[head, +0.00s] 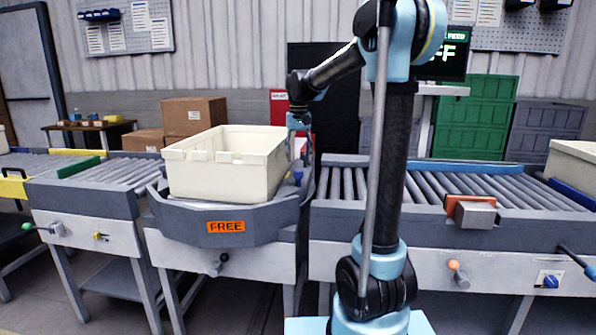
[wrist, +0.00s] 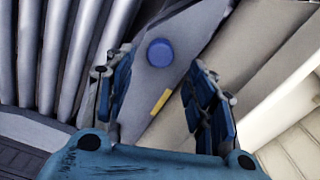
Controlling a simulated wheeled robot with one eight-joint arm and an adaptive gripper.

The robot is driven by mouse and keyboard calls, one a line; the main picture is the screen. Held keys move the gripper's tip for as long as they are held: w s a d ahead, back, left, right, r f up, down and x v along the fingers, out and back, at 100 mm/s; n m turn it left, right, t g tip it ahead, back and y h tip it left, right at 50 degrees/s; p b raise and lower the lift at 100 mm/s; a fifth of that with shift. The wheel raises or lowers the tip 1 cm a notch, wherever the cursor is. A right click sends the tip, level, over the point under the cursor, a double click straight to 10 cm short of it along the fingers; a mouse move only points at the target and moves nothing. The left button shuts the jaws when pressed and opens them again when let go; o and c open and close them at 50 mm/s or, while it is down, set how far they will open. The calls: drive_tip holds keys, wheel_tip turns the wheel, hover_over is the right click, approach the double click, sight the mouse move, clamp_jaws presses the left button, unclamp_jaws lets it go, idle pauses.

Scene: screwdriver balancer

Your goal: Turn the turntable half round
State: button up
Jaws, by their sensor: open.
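The turntable (head: 203,203) is a grey unit between two roller conveyors, with an orange FREE sign (head: 226,227) on its front. A cream crate (head: 225,186) stands on it, and its wall also shows at the right of the wrist view (wrist: 270,115). My gripper (head: 299,140) points down at the crate's right side. In the wrist view its fingers (wrist: 160,65) are apart, with a round blue knob (wrist: 160,52) and a yellow mark (wrist: 160,102) on a grey plate visible between them. Nothing is held. I cannot tell the height above the knob.
Roller conveyors lie to the left (head: 110,173) and right (head: 400,185). A black knob (head: 223,257) sits under the turntable's front. An orange-and-grey block (head: 472,212) is on the right conveyor's front edge. Cardboard boxes (head: 195,115) and green crates (head: 475,115) stand behind.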

sight(298, 170)
drive_tip(key=shift+f, duration=3)
clamp_jaws()
